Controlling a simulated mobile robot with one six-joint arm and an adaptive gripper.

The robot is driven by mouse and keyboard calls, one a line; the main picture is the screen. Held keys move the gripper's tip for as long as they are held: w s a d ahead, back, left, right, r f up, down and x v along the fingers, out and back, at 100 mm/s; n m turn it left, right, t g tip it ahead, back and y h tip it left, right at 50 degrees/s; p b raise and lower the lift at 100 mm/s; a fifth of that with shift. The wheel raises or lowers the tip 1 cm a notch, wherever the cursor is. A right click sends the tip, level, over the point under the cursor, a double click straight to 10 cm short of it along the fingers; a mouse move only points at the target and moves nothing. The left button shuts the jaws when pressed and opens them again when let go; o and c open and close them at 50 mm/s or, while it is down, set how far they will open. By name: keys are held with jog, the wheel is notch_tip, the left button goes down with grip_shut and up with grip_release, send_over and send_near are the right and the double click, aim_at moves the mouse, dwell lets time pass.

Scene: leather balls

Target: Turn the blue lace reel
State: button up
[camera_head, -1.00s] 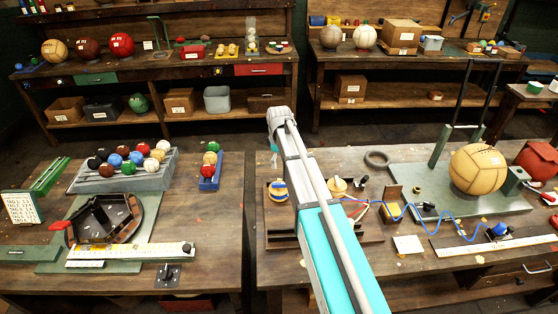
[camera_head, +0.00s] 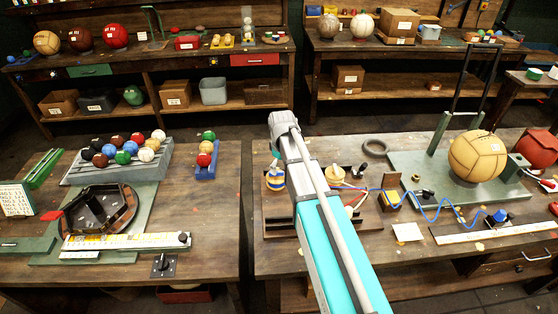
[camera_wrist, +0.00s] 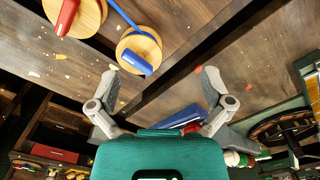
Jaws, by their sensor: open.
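The blue lace reel (camera_wrist: 140,50) is a round wooden reel with a blue handle on its face, in the upper left of the wrist view. In the head view the reel (camera_head: 275,181) shows blue and yellow bands at the left end of the right bench, just beside my arm. My gripper (camera_wrist: 160,76) is open and empty, its fingers spread wide. The reel lies beyond the fingertips, nearer the left finger and not between them. In the head view my arm hides most of the gripper.
A second wooden reel (camera_wrist: 80,15) with a red handle is beside it. A blue lace (camera_head: 432,217) winds across the right bench (camera_head: 330,262) past small fixtures. A tan ball (camera_head: 477,155) stands on a green board. A gap separates the benches; a blue ball tray (camera_head: 206,167) is left of it.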

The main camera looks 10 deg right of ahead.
aim_at(276, 177)
jog(key=s+f+m+b, duration=0.2)
jog(key=s+f+b, duration=0.1)
jog(key=s, duration=0.3)
jog(key=s+f+m+b, duration=0.3)
jog(key=s+f+b, duration=0.1)
jog(key=s, duration=0.2)
jog(key=s+d+f+m+b, duration=0.1)
jog(key=s+f+m+b, duration=0.1)
jog(key=s, duration=0.4)
jog(key=shift+f+m+b, duration=0.3)
jog(key=shift+f+b, duration=0.35)
jog(key=shift+f, duration=0.25)
jog(key=shift+w+r, duration=0.15)
jog(key=c, duration=0.4)
jog(key=shift+w+r+p, duration=0.25)
jog(key=shift+w+p, duration=0.05)
jog(key=shift+p, duration=0.1)
jog(key=shift+c, duration=1.1)
jog(key=w+r+n+p, duration=0.7)
jog(key=w+n, duration=0.1)
jog(key=w, duration=0.4)
jog(key=w+a+r+n+p, duration=0.1)
jog(key=w+r+n+p, duration=0.6)
jog(key=w, duration=0.5)
jog(key=shift+w+a+r+n, duration=0.2)
jog(key=shift+a+n, duration=0.05)
jog(key=shift+n, duration=0.45)
jog(key=shift+f, duration=0.1)
